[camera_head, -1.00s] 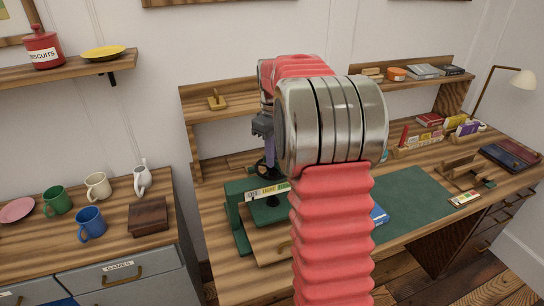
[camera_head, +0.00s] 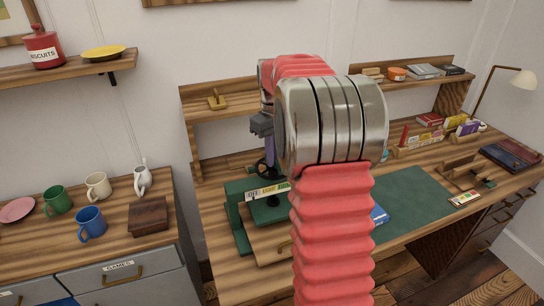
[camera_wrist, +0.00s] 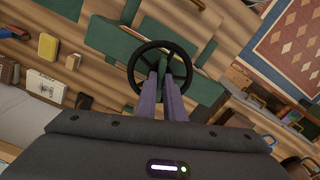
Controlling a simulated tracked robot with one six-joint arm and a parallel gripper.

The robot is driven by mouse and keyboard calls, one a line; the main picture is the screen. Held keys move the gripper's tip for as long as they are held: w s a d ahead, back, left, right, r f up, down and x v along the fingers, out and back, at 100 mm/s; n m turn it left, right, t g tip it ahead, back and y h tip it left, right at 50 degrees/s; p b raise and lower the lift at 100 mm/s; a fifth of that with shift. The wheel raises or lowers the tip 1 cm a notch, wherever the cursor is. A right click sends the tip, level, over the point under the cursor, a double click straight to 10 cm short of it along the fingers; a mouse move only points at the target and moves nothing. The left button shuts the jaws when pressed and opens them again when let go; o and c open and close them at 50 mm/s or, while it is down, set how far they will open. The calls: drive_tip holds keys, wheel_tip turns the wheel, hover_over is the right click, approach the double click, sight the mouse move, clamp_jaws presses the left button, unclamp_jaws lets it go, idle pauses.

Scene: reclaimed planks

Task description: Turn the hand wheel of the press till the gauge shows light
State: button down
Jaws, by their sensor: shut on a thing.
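The green press (camera_head: 238,215) stands at the left end of the desk. Its dark hand wheel (camera_head: 262,169) is on top, and in the wrist view the black rim (camera_wrist: 133,72) surrounds my fingertips. My gripper (camera_wrist: 165,82) points down at the wheel with its two purple fingers shut on the wheel's middle part. In the head view my gripper (camera_head: 270,156) is partly hidden by my arm. The gauge strip (camera_head: 268,191) on the press's front shows the words OFF and LIGHT; its right part is behind my arm, and I cannot make out a pointer.
A green mat (camera_head: 415,198) covers the desk's middle. A blue book (camera_head: 379,215) lies beside my arm. Several mugs and a dark wooden box (camera_head: 148,217) stand on the left cabinet. The desk's back shelf (camera_head: 235,108) rises behind the press.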

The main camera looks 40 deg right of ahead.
drive_tip(key=m, duration=0.5)
drive_tip(key=shift+m, duration=0.3)
idle(0.4)
drive_tip(key=c, duration=1.9)
unclamp_jaws()
drive_tip(key=shift+o, duration=0.2)
wheel_tip(320, 180, up, 14)
drive_tip(key=shift+f, duration=0.15)
